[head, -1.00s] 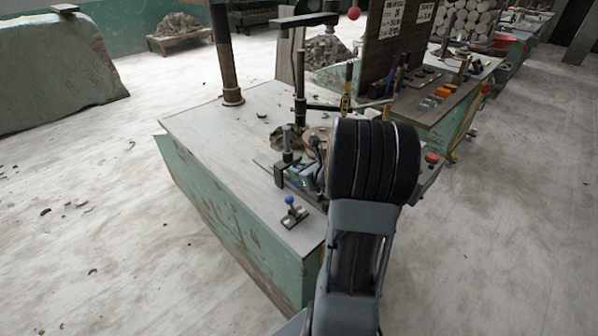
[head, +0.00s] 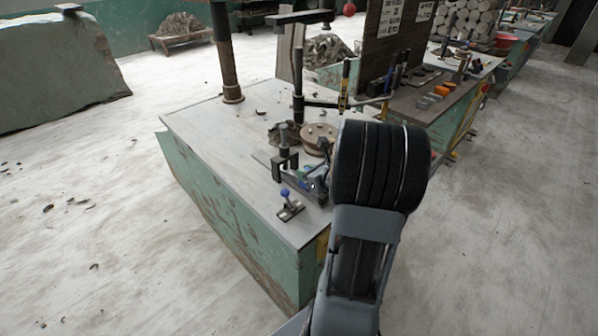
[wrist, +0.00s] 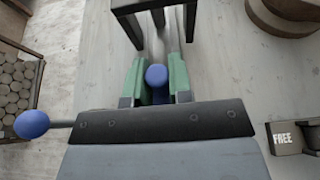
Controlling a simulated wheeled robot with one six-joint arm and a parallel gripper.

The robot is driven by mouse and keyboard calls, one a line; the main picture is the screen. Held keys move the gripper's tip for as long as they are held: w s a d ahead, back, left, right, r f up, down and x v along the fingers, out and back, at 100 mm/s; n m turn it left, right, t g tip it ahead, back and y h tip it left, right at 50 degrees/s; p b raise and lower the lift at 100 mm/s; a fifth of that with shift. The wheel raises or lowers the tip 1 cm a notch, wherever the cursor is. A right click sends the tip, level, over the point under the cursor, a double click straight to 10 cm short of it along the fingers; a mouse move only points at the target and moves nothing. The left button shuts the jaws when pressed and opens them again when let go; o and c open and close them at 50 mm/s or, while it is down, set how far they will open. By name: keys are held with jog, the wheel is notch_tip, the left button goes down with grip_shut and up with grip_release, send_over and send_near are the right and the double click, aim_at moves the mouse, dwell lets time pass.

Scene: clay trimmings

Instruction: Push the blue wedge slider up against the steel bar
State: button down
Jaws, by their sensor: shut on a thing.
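In the wrist view my gripper (wrist: 156,80) has its two green fingers shut on the blue wedge slider. The slider's round blue top (wrist: 156,76) shows between them, and its lower part is mostly hidden. Ahead of the fingers, a pale metal strip runs forward under a dark bracket. I cannot tell for sure which part is the steel bar, nor whether the slider touches it. In the head view a small blue patch (head: 306,183) shows beside the dark bracket (head: 285,165); my arm hides most of the gripper.
A blue ball knob (head: 285,192) stands on a small plate near the bench's front edge; a blue ball (wrist: 31,124) also shows at left in the wrist view. A block marked FREE (wrist: 284,138) lies at right. A round wooden disc (head: 318,136) sits behind the fixture.

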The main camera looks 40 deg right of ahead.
jog(key=shift+s+d+f, duration=0.1)
jog(key=shift+s, duration=0.25)
jog(key=c, duration=1)
grip_release()
jog(key=shift+w, duration=0.15)
jog(key=p+v, duration=0.2)
jog(key=v, duration=1.2)
